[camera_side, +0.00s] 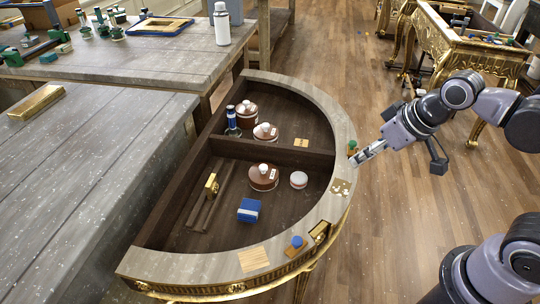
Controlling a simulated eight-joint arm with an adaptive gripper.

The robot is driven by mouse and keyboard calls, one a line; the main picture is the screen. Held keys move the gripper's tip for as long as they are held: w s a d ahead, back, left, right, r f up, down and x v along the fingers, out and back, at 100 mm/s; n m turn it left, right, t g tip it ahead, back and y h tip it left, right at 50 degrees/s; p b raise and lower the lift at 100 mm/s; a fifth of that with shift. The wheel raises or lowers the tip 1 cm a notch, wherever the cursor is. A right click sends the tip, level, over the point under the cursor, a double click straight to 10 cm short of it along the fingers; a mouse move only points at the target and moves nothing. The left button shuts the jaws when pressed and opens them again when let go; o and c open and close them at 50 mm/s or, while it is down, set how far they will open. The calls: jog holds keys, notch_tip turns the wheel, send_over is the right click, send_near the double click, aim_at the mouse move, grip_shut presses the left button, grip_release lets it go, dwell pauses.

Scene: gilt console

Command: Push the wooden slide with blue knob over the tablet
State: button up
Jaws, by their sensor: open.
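The wooden slide with blue knob (296,243) rests on the front right of the curved grey rim of the half-round console (344,133). A flat pale wooden square (253,258) lies on the rim to its left, apart from it. A small pale patterned plate (341,187) lies further up the rim. I cannot tell which of these is the tablet. My gripper (356,160) is open and empty at the rim's right edge, above the patterned plate in the picture and well away from the slide. Whether it touches the rim is unclear.
A wooden piece with a green knob (352,147) stands beside my gripper. A gold fitting (320,231) sits right of the slide. The console's sunken compartments hold brown lidded pots (263,177), a blue box (249,210) and a gold piece (211,186). Grey tables (90,175) adjoin on the left.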

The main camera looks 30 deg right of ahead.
jog(key=a+f+n+g, duration=0.15)
jog(key=a+g, duration=0.25)
jog(key=a, duration=0.7)
jog(key=n+g, duration=0.2)
send_over(297, 239)
jog(key=f, duration=0.2)
jog(key=shift+h, duration=0.4)
jog(key=shift+s+f, duration=0.1)
jog(key=shift+f, duration=5.05)
jog(key=shift+c, duration=0.3)
grip_shut()
